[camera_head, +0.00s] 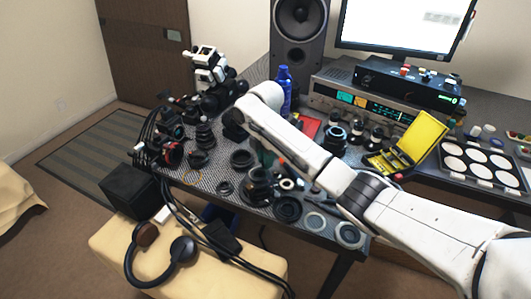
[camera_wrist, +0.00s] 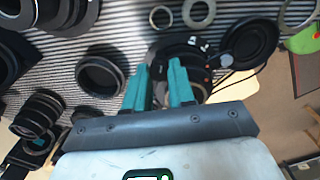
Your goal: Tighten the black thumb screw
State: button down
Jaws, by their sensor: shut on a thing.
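My gripper (camera_wrist: 161,70) has two teal fingers close together, with a narrow gap between them. The fingertips are at the edge of a dark round lens assembly (camera_wrist: 192,52) on the striped table top. A small dark part shows at the tips; I take it for the black thumb screw, but the fingers mostly hide it. In the head view my gripper (camera_head: 268,160) points down beside the black lens assembly (camera_head: 260,184), largely hidden by my white arm. The screw cannot be made out there.
A loose black ring (camera_wrist: 100,72) and a black lens barrel (camera_wrist: 38,115) lie to the left. A black cap (camera_wrist: 248,44) and metal rings (camera_wrist: 197,13) lie around the assembly. A blue bottle (camera_head: 284,88) and a yellow case (camera_head: 412,145) stand farther back. The table's front edge is close.

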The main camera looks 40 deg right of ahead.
jog(key=shift+m, duration=0.4)
jog(key=c, duration=0.9)
grip_release()
jog(key=shift+c, duration=0.2)
notch_tip(320, 180, up, 11)
jog(key=p, duration=0.2)
jog(key=shift+f, duration=0.15)
